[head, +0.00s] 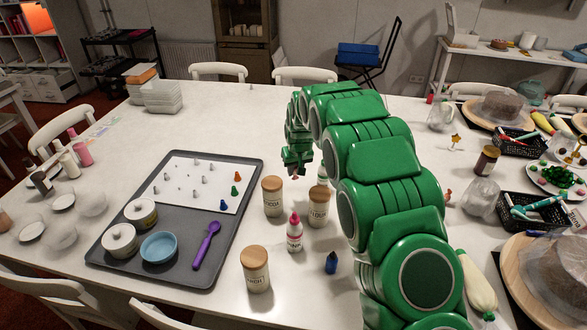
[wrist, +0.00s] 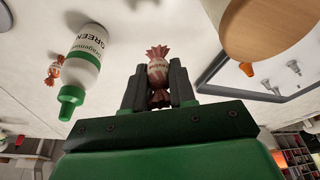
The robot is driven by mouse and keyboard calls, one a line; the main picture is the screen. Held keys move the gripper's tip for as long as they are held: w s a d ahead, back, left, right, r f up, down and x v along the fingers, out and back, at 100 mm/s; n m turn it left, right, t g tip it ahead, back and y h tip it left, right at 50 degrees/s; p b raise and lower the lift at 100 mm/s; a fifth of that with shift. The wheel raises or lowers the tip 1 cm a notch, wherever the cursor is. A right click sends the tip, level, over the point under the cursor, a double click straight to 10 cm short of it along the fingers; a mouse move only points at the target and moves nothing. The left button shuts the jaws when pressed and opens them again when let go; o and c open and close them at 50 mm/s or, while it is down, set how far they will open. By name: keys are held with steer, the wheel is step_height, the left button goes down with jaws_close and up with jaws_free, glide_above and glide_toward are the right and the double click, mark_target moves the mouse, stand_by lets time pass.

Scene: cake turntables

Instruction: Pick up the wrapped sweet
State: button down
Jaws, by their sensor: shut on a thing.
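My gripper (wrist: 158,84) is shut on a wrapped sweet (wrist: 157,70) with a brownish-red, twisted wrapper and a pale printed band. The sweet sits between the two dark fingers, one twisted end sticking out past the tips. In the head view my gripper (head: 298,163) is above the table, just right of the grey tray. The sweet is too small to make out clearly there.
Close to my gripper stand wooden-lidded jars (head: 272,197) and a white bottle with a red tip (head: 294,234). The grey tray (head: 222,245) holds a sheet with small piping tips, pots, a blue bowl and a purple spoon. The table behind my gripper is mostly clear.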

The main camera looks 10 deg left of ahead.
steer(key=s+d+r, duration=0.2)
steer(key=s+r, duration=0.1)
steer(key=s, duration=0.3)
steer(key=shift+s+d, duration=0.15)
steer(key=shift+d, duration=0.05)
